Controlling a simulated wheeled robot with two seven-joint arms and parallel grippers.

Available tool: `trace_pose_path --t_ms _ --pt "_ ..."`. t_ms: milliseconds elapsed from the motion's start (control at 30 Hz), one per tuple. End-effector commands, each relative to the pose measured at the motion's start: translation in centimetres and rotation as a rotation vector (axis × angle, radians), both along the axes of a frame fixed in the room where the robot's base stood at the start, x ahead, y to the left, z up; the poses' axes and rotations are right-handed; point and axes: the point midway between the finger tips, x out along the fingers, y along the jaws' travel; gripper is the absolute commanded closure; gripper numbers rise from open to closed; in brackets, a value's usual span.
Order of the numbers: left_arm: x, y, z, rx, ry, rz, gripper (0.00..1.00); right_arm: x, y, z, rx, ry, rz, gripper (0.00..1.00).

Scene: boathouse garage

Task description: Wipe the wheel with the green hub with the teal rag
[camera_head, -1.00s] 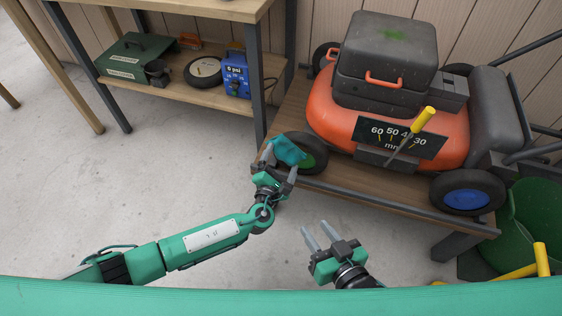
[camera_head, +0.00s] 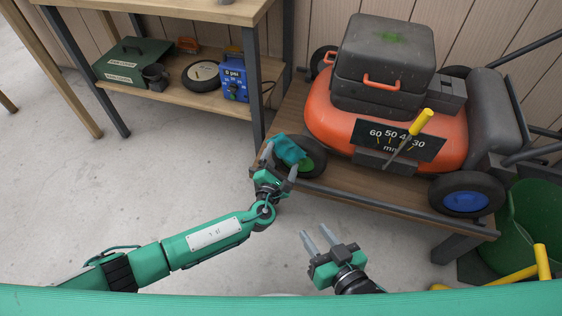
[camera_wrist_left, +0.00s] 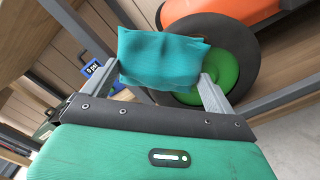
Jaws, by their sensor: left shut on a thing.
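The wheel with the green hub (camera_head: 314,157) is on the near left corner of the orange mower, on a wooden bench. The teal rag (camera_head: 289,149) is held between the fingers of my left gripper (camera_head: 279,165), which is shut on it. In the left wrist view the rag (camera_wrist_left: 160,60) overlaps the left part of the wheel (camera_wrist_left: 240,48) and hides some of the green hub (camera_wrist_left: 222,70). I cannot tell whether the rag presses on the wheel. My right gripper (camera_head: 320,241) is open and empty in front of the bench.
The mower (camera_head: 330,125) carries a dark engine box. A blue-hubbed wheel (camera_head: 466,200) is at the right. A shelf at left holds a green box (camera_head: 135,62) and a blue gauge unit (camera_head: 235,84).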

Motion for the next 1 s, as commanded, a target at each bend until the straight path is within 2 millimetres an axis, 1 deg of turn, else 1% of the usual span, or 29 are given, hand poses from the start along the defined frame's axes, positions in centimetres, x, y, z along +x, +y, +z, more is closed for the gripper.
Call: trace_pose_path --t_ms 167,500,767,1000 --pt "-0.1 -0.4 0.1 -0.001 0.000 0.000 0.28 0.0 0.0 0.1 0.000 0.000 0.000 0.64" --pt "-1.2 -3.1 0.1 -0.001 0.000 0.000 0.28 0.0 0.0 0.7 0.000 0.000 0.000 0.64" --pt "-1.4 -3.9 0.0 0.000 0.000 0.000 0.28 0.0 0.0 0.8 0.000 0.000 0.000 0.64" --pt "-1.9 -5.9 0.1 -0.002 0.001 0.000 0.28 0.0 0.0 0.9 0.000 0.000 0.000 0.64"
